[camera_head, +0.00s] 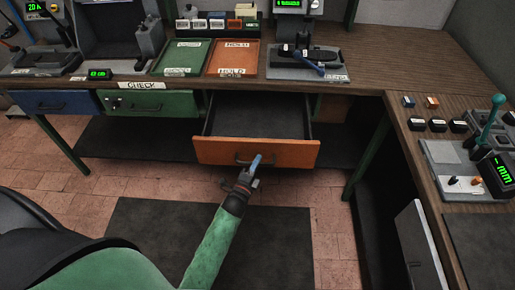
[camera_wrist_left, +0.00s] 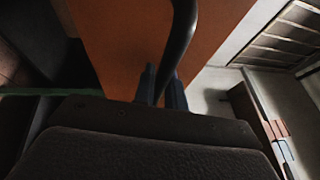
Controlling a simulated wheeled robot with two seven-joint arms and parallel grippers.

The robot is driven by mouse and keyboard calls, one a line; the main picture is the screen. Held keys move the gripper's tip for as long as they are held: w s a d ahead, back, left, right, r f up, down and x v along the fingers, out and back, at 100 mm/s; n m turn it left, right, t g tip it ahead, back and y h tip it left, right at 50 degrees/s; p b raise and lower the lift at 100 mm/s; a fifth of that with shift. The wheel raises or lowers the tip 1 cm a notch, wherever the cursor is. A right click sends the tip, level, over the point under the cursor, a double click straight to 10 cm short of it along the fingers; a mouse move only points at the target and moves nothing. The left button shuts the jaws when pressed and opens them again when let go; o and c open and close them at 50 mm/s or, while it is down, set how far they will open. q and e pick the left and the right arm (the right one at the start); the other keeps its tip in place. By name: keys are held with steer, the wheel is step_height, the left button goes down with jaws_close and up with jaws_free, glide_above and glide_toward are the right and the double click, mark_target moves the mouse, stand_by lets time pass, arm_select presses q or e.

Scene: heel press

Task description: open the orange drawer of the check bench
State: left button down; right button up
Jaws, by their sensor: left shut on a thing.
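The orange drawer (camera_head: 290,155) of the check bench (camera_head: 355,62) is pulled out, and its dark, empty inside shows. Its dark bar handle is on the front panel. My left gripper (camera_head: 251,170) is at the right part of this handle, shut on it. In the left wrist view the dark handle (camera_wrist_left: 181,40) runs down between the fingers of my left gripper (camera_wrist_left: 161,88), with the orange drawer front (camera_wrist_left: 115,45) behind it. My right gripper is not in view.
A blue drawer (camera_head: 55,103) and a green drawer (camera_head: 150,104) are closed to the left. Green and orange trays, a gauge and boxes stand on the bench top. A side bench (camera_head: 430,185) with a lever device is at the right. A dark mat (camera_head: 210,245) lies on the floor below.

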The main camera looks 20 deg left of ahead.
arm_select(q)
steer(key=shift+s+d, duration=0.3)
steer(key=shift+s, duration=0.65)
steer(key=shift+s+d, duration=0.25)
steer(key=shift+s, duration=0.65)
steer(key=c, duration=1.5)
jaws_free()
steer(key=shift+o, duration=0.2)
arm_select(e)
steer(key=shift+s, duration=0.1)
